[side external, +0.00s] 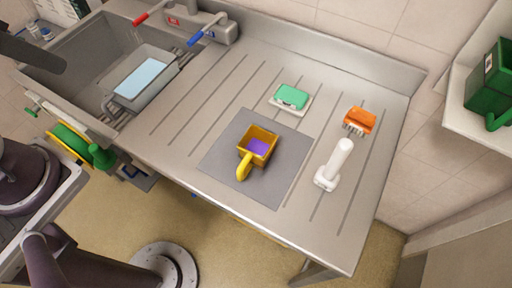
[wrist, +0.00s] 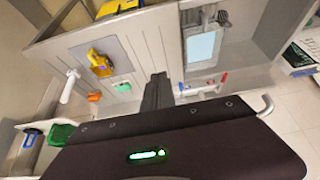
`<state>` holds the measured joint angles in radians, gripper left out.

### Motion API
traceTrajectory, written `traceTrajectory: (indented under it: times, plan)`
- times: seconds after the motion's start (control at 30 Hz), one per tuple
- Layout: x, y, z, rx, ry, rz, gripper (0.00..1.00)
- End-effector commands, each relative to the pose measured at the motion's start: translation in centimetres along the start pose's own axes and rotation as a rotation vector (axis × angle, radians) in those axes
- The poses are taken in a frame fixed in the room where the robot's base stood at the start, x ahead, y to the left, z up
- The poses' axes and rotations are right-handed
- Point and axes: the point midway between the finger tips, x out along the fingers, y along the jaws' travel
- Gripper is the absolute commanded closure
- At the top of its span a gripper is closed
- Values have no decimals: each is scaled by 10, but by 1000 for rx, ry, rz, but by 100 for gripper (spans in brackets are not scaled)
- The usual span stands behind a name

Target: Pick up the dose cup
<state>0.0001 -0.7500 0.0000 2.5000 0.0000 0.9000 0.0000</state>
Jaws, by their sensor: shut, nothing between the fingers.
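The dose cup, a square yellow cup (side external: 262,161) with a yellow handle and purple inside, stands on a grey mat (side external: 222,150) on the metal drainboard. It also shows in the wrist view (wrist: 100,64), at the upper left. My gripper (wrist: 158,78) is shut and empty in the wrist view, with its dark fingers pressed together. It is well apart from the cup, which lies to its left in that view. The fingertips are not seen in the side view.
The sink (side external: 84,52) with a basin (side external: 137,90) and red and blue taps is at left. A green container (side external: 490,85) is on the right shelf.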

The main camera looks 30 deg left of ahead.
Motion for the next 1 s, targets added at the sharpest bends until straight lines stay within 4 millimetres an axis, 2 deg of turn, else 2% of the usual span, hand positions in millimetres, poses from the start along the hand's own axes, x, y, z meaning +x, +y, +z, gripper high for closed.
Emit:
traceTrajectory:
  times: [0.2,0.23,0.6,0.9,1.0]
  plan:
    - [0,0,0,0,0,0,100]
    - [0,0,0,0,0,0,96]
    - [0,0,0,0,0,0,24]
    - [0,1,-2,11,-4,2,24]
    - [8,11,-19,132,-50,27,24]
